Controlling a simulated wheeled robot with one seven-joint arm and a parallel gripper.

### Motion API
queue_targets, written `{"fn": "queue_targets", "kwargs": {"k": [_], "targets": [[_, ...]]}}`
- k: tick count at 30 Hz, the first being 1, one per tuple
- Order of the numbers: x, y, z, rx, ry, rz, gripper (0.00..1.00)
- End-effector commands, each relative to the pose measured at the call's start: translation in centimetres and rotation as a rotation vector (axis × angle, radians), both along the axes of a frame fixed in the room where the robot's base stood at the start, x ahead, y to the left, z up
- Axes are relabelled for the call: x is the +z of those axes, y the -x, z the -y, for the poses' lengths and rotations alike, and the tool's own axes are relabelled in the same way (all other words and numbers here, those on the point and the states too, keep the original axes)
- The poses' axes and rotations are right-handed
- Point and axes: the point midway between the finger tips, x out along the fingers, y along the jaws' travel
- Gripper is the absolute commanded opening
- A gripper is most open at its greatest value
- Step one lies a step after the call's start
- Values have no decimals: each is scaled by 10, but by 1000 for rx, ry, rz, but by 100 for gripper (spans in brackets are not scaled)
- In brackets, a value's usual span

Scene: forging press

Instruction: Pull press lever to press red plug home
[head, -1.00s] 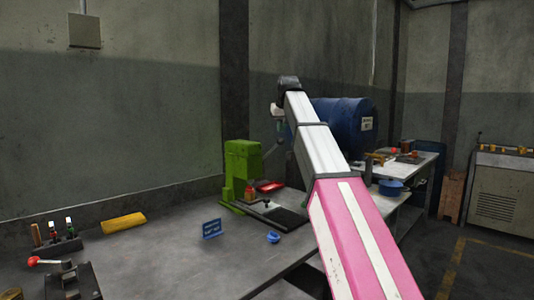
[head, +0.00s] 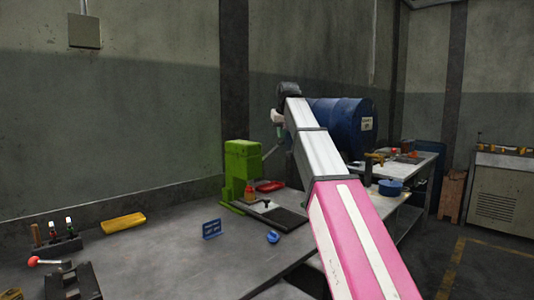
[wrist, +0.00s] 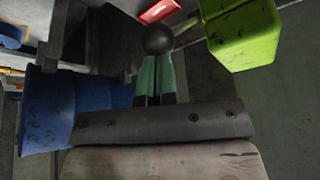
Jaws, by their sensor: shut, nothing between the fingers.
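The green press (head: 242,165) stands on the far part of the bench and also shows at upper right in the wrist view (wrist: 243,35). A black ball knob (wrist: 158,38), apparently on the press lever, appears just beyond my fingertips in the wrist view, with a thin rod running right toward the press. I cannot tell whether the fingers touch it. My gripper (wrist: 155,73) is shut and empty, its green fingers side by side. In the head view it is small, right of the press top. A small red-orange piece (head: 249,191), possibly the plug, is at the press base.
A blue sign (head: 212,229) and blue knob-like object (head: 273,237) stand on the near bench. A blue barrel (head: 340,122) is behind my arm. A yellow block (head: 123,223) lies left.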

Motion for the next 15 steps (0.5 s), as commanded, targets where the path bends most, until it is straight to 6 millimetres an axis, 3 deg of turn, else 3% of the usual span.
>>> {"fn": "queue_targets", "kwargs": {"k": [15], "targets": [[-15,5,5,3,-4,1,0]]}}
